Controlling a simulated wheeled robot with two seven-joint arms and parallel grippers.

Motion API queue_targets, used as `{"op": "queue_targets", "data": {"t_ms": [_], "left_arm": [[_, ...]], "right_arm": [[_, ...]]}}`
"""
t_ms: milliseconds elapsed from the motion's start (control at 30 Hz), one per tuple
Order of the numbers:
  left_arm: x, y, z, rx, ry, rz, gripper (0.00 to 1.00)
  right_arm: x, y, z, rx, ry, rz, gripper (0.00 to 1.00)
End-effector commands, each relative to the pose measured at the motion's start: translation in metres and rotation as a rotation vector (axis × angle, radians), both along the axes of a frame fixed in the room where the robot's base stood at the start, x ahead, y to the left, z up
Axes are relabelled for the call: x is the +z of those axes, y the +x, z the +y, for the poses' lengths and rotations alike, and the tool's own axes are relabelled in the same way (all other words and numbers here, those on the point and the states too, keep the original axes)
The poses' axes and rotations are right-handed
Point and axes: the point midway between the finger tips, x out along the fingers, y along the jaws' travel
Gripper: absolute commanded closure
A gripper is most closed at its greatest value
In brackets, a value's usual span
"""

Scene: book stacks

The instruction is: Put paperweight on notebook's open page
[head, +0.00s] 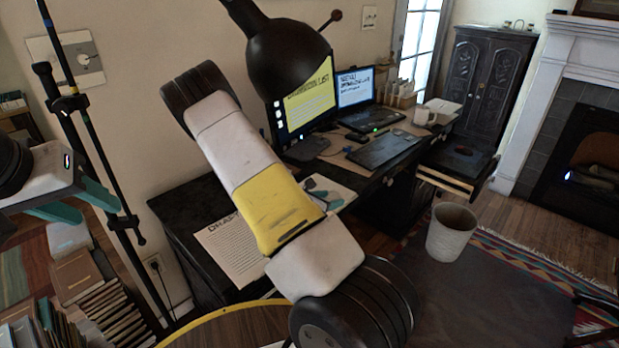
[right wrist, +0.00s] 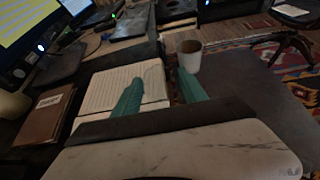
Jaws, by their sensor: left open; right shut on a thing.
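The open notebook (right wrist: 104,90) shows lined white pages on the dark desk in the right wrist view; part of a pale page (head: 343,190) also shows behind my right arm in the head view. My right gripper (right wrist: 159,80) is above the notebook's right side, its teal fingers spaced around a held thing. The paperweight there is hard to make out; only a faint rounded outline shows between the fingertips. Its height above the page cannot be told. My left gripper (head: 84,206) is open and empty at the left, away from the desk.
A brown book (right wrist: 45,115) lies left of the notebook. A printed sheet (head: 230,245) lies on the desk's near end. A monitor (head: 308,98), keyboard (head: 383,151) and black lamp (head: 288,60) stand around the desk. A bin (head: 452,235) is on the floor.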

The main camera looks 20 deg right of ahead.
Motion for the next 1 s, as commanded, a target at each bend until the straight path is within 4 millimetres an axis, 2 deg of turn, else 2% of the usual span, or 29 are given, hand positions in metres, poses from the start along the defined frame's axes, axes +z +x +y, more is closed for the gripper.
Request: {"op": "queue_targets", "data": {"t_ms": [33, 200, 400, 633, 833, 1000], "left_arm": [[0.0, 0.0, 0.0, 0.0, 0.0, 0.0, 0.55], [0.0, 0.0, 0.0, 0.0, 0.0, 0.001, 0.55], [0.0, 0.0, 0.0, 0.0, 0.0, 0.001, 0.55], [0.0, 0.0, 0.0, 0.0, 0.0, 0.001, 0.55], [0.0, 0.0, 0.0, 0.0, 0.0, 0.001, 0.55], [0.0, 0.0, 0.0, 0.0, 0.0, 0.001, 0.55]], "right_arm": [[-0.001, 0.014, -0.007, -0.001, -0.002, -0.004, 1.0], [-0.005, 0.055, -0.027, 0.0, -0.004, -0.004, 1.0], [-0.008, 0.086, -0.042, -0.002, -0.002, -0.003, 1.0], [-0.01, 0.101, -0.049, -0.001, -0.002, -0.001, 1.0], [-0.041, 0.101, -0.049, 0.0, -0.003, 0.002, 1.0], [-0.045, 0.101, -0.049, -0.001, -0.002, 0.0, 1.0]]}}
